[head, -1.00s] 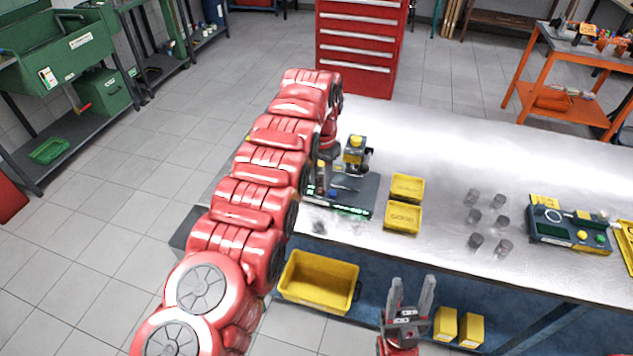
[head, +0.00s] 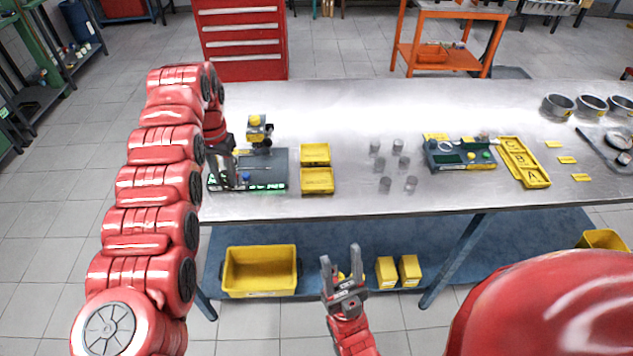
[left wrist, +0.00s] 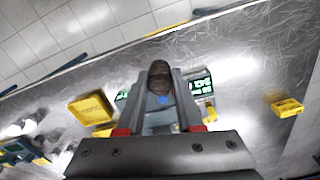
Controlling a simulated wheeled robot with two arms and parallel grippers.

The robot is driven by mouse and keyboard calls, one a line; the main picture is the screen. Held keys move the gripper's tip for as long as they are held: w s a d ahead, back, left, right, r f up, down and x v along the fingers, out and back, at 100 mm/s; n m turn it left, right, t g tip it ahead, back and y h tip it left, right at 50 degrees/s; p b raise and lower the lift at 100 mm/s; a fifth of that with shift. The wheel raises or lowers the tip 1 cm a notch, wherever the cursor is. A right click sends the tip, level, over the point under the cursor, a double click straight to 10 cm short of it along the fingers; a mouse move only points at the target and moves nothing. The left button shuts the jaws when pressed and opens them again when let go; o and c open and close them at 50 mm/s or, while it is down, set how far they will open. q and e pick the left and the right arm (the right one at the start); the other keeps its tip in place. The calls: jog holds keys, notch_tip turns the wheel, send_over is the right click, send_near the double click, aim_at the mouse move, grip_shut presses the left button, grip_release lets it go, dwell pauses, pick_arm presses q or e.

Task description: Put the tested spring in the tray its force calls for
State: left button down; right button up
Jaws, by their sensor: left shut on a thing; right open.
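My left gripper (head: 222,168) is over the left part of the dark spring tester (head: 268,172), which has a yellow-topped column and green lit displays. In the left wrist view the left gripper (left wrist: 160,85) is shut on a dark brown coiled spring (left wrist: 158,75); the tester's green displays show behind it. Two yellow trays stand right of the tester, a back tray (head: 315,152) and a front tray (head: 317,187). Their labels are too small to read here. My right gripper (head: 340,268) is open and empty, in front of the bench.
Several grey cylinders (head: 385,184) stand on the bench right of the trays. Further right are a second device (head: 450,157) and a yellow lettered rack (head: 538,180). A yellow bin (head: 260,288) and two yellow boxes (head: 387,271) are on the lower shelf.

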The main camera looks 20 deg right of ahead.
pick_arm(q)
jog(key=shift+a+r, duration=0.25)
jog(key=shift+a, duration=0.3)
jog(key=shift+a+n, duration=0.15)
jog(key=shift+n, duration=0.15)
jog(key=shift+w+a+r, duration=0.15)
jog(key=shift+w+a, duration=0.1)
jog(key=shift+a, duration=0.15)
jog(key=shift+a, duration=0.15)
